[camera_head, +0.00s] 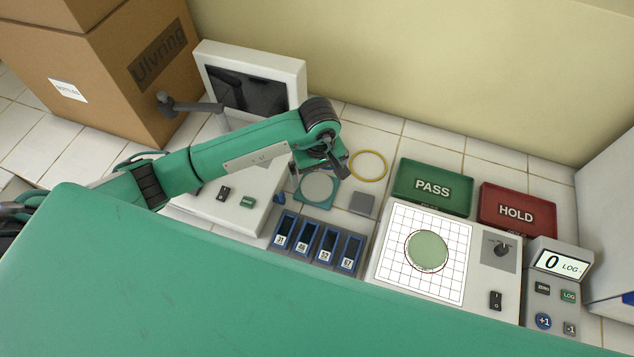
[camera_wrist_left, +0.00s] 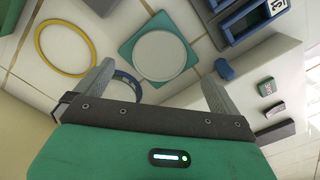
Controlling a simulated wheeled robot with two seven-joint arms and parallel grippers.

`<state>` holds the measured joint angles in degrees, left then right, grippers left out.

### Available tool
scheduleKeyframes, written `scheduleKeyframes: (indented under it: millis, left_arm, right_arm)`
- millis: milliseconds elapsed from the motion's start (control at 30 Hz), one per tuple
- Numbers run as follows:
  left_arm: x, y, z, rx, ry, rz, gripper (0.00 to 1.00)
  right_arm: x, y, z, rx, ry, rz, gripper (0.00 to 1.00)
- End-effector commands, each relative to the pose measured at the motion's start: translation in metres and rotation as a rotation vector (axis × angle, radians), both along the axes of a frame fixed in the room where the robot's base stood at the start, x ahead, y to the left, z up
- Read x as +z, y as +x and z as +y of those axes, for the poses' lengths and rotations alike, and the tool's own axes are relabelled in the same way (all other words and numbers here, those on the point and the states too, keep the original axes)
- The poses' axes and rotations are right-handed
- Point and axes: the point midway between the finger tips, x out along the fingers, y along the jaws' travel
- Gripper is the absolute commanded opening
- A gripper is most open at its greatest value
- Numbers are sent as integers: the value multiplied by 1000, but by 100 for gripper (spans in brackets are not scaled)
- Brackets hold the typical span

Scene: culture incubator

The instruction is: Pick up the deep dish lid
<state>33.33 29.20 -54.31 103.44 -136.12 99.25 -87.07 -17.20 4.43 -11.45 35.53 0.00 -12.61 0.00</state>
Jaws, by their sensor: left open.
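My left gripper (camera_head: 326,163) is open and points down over the bench behind the teal square mat (camera_head: 329,205). In the left wrist view its fingers (camera_wrist_left: 158,76) are spread wide with nothing clamped between them. A clear round piece with a dark blue rim (camera_wrist_left: 127,79) lies just past the left finger, partly hidden by the gripper; it looks like the deep dish lid, but I cannot be sure. In the head view my gripper covers that spot. A pale grey disc (camera_head: 317,187) lies on the teal mat. My right gripper is not in view.
A yellow ring (camera_head: 368,165) lies right of the gripper, by a small grey block (camera_head: 362,203). A blue-framed slot rack (camera_head: 312,253), a grid plate with a green dish (camera_head: 428,251), PASS (camera_head: 432,188) and HOLD (camera_head: 516,214) trays stand nearby. A white monitored machine (camera_head: 250,65) stands behind my arm.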

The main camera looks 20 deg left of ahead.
Motion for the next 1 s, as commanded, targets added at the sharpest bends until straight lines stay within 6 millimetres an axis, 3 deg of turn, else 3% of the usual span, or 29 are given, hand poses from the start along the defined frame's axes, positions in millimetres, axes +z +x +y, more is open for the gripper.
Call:
scheduleKeyframes:
  millis: [267, 600, 867, 900, 1000]
  left_arm:
    - [-15, 0, 0, 2, -1, 2, 100]
    - [-55, 2, 3, 1, -1, 2, 100]
    - [-60, 2, 3, 0, 0, -1, 100]
    - [-60, 2, 3, 0, 0, -1, 98]
    - [-60, 2, 3, 0, -1, -1, 78]
  right_arm:
    - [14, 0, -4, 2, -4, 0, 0]
    - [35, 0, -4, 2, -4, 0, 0]
    - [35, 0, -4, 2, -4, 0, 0]
    - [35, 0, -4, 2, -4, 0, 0]
    - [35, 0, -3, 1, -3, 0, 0]
